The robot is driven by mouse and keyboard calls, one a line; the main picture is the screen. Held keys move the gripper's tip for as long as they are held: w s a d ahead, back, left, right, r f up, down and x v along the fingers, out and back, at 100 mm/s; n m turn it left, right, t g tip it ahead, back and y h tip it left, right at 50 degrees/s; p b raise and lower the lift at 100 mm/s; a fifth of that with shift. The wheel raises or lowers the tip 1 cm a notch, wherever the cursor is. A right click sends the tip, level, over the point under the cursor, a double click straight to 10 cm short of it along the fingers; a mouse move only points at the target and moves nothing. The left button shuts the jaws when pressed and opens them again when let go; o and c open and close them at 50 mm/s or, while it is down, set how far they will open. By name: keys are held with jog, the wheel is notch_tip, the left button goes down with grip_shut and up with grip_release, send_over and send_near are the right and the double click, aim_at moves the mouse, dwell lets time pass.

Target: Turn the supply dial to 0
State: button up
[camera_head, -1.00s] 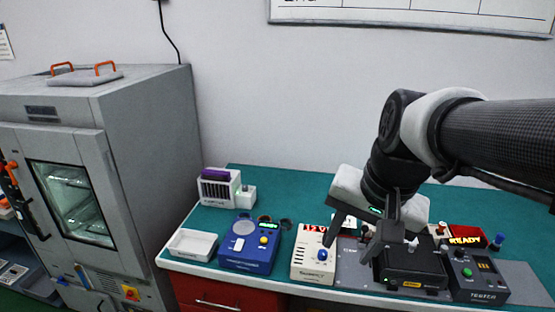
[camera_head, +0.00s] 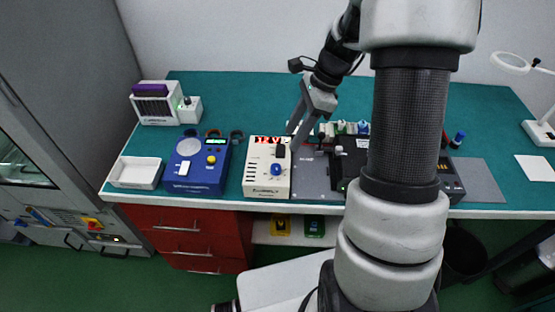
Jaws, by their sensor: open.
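The supply is a beige box (camera_head: 254,180) on the teal bench in the head view. Its red display (camera_head: 263,140) is partly covered by my gripper, so I cannot read it fully. The blue round dial (camera_head: 276,169) sits on the box's right front part. My gripper (camera_head: 290,140) is open and points down over the back right of the supply, just behind the dial. It appears apart from the dial, and nothing shows between its fingers.
A black fixture on a grey plate (camera_head: 312,178) lies to the right, partly hidden by my arm. Bare bench (camera_head: 235,95) lies behind.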

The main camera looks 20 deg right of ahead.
aim_at(276, 166)
jog(key=x, duration=1.1)
jog(key=shift+a+f, duration=0.1)
jog(key=shift+f, duration=0.25)
jog(key=shift+c, duration=0.4)
jog(key=c, duration=0.9)
jog(key=shift+c, duration=0.2)
